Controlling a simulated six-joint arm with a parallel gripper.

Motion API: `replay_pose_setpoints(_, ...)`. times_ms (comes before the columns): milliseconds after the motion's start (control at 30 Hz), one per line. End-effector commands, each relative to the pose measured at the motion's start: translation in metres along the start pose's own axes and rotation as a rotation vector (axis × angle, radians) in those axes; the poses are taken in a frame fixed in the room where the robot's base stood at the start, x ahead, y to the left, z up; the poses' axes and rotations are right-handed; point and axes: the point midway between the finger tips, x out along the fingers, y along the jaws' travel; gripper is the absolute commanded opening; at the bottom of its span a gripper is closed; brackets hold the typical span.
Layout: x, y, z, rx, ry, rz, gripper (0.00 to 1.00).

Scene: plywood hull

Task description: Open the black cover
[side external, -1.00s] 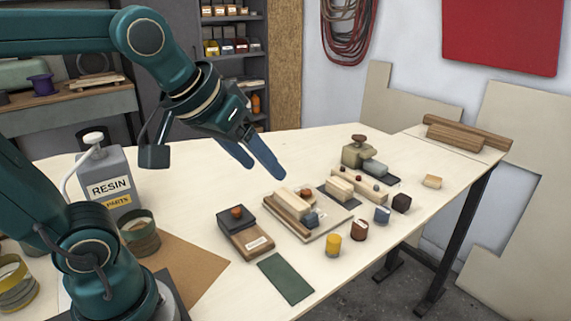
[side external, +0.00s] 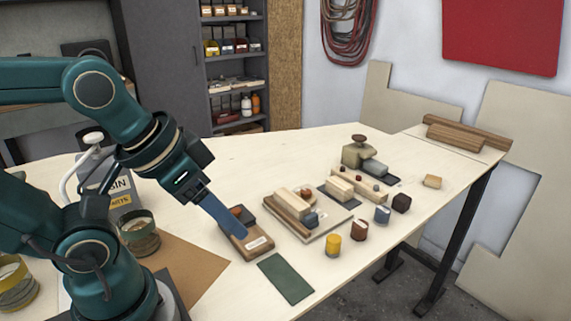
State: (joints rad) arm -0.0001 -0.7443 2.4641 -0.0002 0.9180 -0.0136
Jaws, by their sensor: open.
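A small wooden box (side external: 255,245) with a pale label on its front stands on the bench. Its black cover (side external: 249,218) lies flat on the rear part of the box and carries an orange-brown knob (side external: 236,210). My gripper (side external: 240,230) is tilted down from the upper left, with its blue fingers across the box and in front of the cover. The fingers overlap in this view, so one hides the other. They hide much of the cover, and I cannot tell whether they touch it or the knob.
A dark green mat (side external: 286,278) lies just in front of the box. A board with wooden blocks (side external: 295,210) is close on the right. A yellow cylinder (side external: 333,244) and several small blocks stand further right. A resin jug (side external: 120,190) and a jar (side external: 138,235) are at left.

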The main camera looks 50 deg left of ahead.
Motion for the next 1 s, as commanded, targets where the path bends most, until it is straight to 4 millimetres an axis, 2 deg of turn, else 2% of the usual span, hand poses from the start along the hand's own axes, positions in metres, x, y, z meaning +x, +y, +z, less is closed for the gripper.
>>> replay_pose_setpoints(100, -0.002, -0.006, -0.02, -0.043, -0.018, -0.016, 0.57)
replay_pose_setpoints(233, 0.005, -0.022, -0.043, -0.132, -0.079, -0.053, 0.57)
replay_pose_setpoints(400, 0.027, -0.055, -0.069, -0.267, -0.178, -0.103, 0.57)
replay_pose_setpoints(500, 0.044, -0.078, -0.076, -0.352, -0.241, -0.128, 0.57)
replay_pose_setpoints(633, 0.07, -0.111, -0.078, -0.46, -0.324, -0.154, 0.57)
replay_pose_setpoints(800, 0.098, -0.145, -0.066, -0.572, -0.418, -0.17, 0.57)
replay_pose_setpoints(1000, 0.113, -0.161, -0.048, -0.64, -0.484, -0.171, 0.57)
